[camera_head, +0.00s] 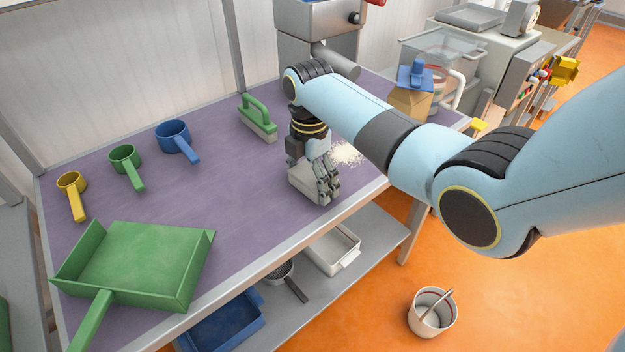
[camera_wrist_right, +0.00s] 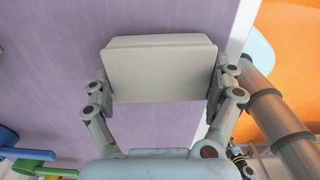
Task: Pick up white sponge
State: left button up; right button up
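The white sponge (camera_head: 308,186) is a pale grey-white block near the front edge of the purple table. My right gripper (camera_head: 326,178) points down over it. In the right wrist view the sponge (camera_wrist_right: 160,66) sits between the two fingers of the gripper (camera_wrist_right: 160,98). A finger pad lies against each short side, with no clear gap, so the gripper looks shut on it. I cannot tell whether the sponge rests on the table or is slightly above it. My left gripper is not in view.
A pile of white crumbs (camera_head: 347,154) lies behind the sponge. A green brush (camera_head: 258,119), a blue scoop (camera_head: 176,141), green scoop (camera_head: 126,163), yellow scoop (camera_head: 73,192) and green dustpan (camera_head: 145,262) are on the table. A bucket (camera_head: 431,312) stands on the orange floor.

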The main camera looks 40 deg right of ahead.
aim_at(310, 175)
jog(key=shift+c, duration=1.3)
jog(key=shift+r, duration=0.25)
notch_tip(310, 175, up, 4)
jog(key=shift+w+f, duration=0.1)
jog(key=shift+f, duration=0.05)
jog(key=s+d+r+p, duration=0.1)
jog(key=s+d+r, duration=0.4)
jog(key=s, duration=0.5)
jog(key=shift+s+d+r, duration=0.25)
jog(key=shift+d+r, duration=0.05)
jog(key=shift+r, duration=0.6)
